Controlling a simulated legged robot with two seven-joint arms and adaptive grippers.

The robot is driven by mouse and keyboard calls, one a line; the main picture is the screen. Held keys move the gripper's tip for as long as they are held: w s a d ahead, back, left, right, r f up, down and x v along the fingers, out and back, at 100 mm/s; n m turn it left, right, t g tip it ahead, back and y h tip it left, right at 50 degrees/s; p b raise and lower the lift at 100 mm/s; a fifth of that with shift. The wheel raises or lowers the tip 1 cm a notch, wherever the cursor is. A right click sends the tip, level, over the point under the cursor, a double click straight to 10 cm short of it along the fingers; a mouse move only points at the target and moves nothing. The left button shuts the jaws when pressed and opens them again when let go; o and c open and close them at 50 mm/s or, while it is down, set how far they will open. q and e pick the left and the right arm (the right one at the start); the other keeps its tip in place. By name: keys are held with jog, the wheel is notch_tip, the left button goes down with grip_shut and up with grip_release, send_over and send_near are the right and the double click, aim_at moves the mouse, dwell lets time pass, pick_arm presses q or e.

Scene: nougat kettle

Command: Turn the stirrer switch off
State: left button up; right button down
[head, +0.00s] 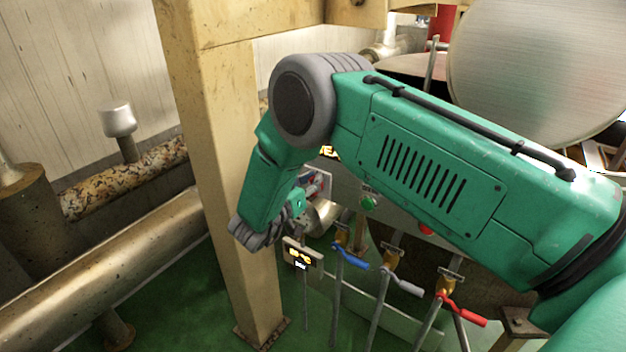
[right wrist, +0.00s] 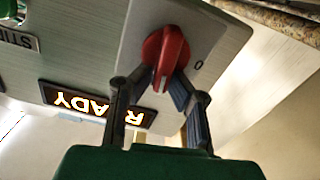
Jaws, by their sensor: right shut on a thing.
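The stirrer switch is a red rotary knob (right wrist: 166,52) on a grey plate (right wrist: 215,35) in the right wrist view. A "0" mark is on the plate to the right of the knob, and the knob's grip bar runs roughly up and down in that picture. My right gripper (right wrist: 160,88) is shut on the knob, one finger on each side. In the head view my right arm reaches across to the panel, and its gripper (head: 299,203) is at the switch plate (head: 319,184); the knob is mostly hidden there. My left gripper is not in view.
A lit READY display (right wrist: 97,103) and part of a green button (right wrist: 10,8) are near the switch. Below the panel are blue (head: 350,258), grey (head: 403,284) and red (head: 462,309) valve handles. A beige post (head: 230,170) stands close left of my right forearm.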

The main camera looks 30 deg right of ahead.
jog(key=shift+w+a+f+n+b, duration=0.25)
jog(key=shift+f+n, duration=0.2)
jog(key=shift+n, duration=2.3)
jog(key=shift+w+a+f+n+b, duration=0.25)
jog(key=shift+w+f+n, duration=0.15)
jog(key=shift+n, duration=2.3)
jog(key=shift+w+a+f+n+b, duration=0.15)
jog(key=shift+w+a+f+n, duration=0.25)
jog(key=shift+n, duration=2.35)
jog(key=shift+s+d+f, duration=0.1)
jog(key=shift+d, duration=0.05)
jog(key=c, duration=1.6)
grip_release()
jog(key=v, duration=1.2)
jog(key=shift+a, duration=0.35)
